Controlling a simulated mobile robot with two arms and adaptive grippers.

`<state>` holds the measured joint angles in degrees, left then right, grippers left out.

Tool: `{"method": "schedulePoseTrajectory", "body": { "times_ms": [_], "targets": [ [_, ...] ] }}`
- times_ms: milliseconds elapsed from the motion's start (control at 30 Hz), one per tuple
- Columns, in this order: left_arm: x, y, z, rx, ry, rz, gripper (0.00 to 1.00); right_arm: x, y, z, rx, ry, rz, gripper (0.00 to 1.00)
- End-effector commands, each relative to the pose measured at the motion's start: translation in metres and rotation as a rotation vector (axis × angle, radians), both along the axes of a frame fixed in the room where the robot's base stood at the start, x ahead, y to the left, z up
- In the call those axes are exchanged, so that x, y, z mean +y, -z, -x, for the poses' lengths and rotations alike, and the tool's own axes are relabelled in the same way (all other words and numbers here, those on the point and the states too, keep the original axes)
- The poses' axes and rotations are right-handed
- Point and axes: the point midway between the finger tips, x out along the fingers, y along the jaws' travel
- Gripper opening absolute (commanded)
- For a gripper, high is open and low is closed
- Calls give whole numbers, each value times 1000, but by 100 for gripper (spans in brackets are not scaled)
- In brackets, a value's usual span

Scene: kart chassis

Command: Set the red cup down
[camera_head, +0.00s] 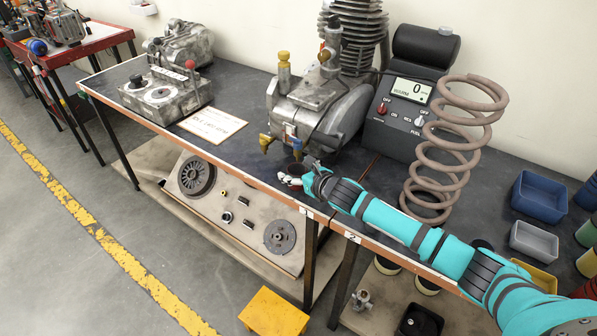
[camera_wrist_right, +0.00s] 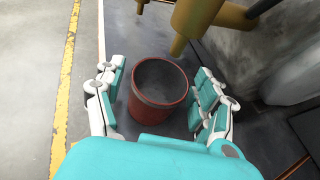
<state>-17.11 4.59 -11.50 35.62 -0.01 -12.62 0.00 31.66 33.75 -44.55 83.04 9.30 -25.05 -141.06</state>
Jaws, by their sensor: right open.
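The red cup (camera_wrist_right: 158,112) stands upright and looks empty in the right wrist view, its dark inside facing up. It rests on the dark tabletop near the front edge. My right gripper (camera_wrist_right: 160,75) is open, with one finger on each side of the cup; gaps show between the fingers and its wall. In the head view the right gripper (camera_head: 296,175) is at the table's front edge, just below the engine, and the cup (camera_head: 296,168) is mostly hidden by it. My left gripper is not in view.
A grey engine (camera_head: 325,112) with brass taps stands close behind the cup. A coil spring (camera_head: 450,140) and a dark tester with a display (camera_head: 411,90) stand to the right. A paper sign (camera_head: 212,124) lies left, with bare tabletop beside it. A yellow step (camera_head: 273,312) is on the floor.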

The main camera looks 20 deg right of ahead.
Motion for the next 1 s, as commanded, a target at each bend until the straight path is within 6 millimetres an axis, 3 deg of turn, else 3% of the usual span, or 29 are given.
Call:
{"method": "schedulePoseTrajectory", "body": {
  "times_ms": [167, 700, 1000],
  "targets": [
    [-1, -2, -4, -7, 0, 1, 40, -3, -5, 8, 0, 0, 1, 71],
    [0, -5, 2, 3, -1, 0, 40, -27, -42, 96, 0, 0, 2, 71],
    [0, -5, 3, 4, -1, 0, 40, -29, -48, 107, -1, 0, -1, 71]
  ]
}}
